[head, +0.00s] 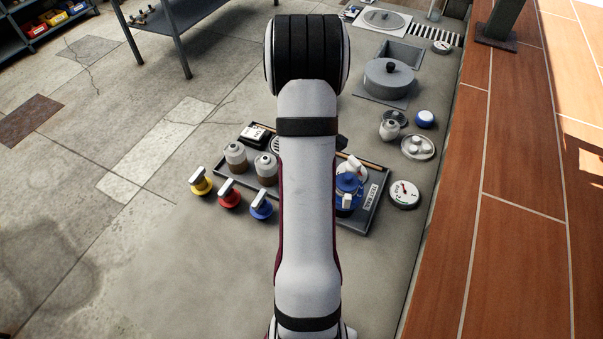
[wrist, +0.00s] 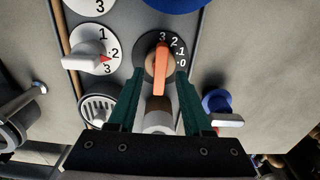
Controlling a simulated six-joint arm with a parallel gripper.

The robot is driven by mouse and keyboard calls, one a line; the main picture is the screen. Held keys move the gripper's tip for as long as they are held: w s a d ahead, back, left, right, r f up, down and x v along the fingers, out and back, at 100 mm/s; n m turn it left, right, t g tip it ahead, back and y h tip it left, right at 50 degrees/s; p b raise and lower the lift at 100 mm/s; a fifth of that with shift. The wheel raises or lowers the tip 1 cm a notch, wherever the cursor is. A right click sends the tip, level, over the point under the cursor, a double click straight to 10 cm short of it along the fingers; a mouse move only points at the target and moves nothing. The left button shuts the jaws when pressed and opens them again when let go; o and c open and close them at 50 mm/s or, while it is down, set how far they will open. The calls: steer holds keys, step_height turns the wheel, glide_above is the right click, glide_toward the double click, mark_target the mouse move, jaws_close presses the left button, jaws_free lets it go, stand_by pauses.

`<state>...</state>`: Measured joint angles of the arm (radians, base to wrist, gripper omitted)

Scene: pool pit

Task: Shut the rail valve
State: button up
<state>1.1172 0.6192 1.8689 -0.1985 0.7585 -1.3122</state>
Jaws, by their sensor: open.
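In the head view, my arm hides the gripper and this valve. Yellow (head: 201,181), red (head: 228,194) and blue (head: 261,206) valves with pale levers stand left of the arm.
A white dial (wrist: 78,45) with a red-tipped pointer is left of the fingers in the wrist view. A blue valve with a white lever (wrist: 229,121) is to the right. A dark tray (head: 366,221) holds jars (head: 266,169). A round gauge (head: 404,194) stands right of it.

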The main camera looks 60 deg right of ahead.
steer(key=shift+f, duration=0.85)
jaws_close()
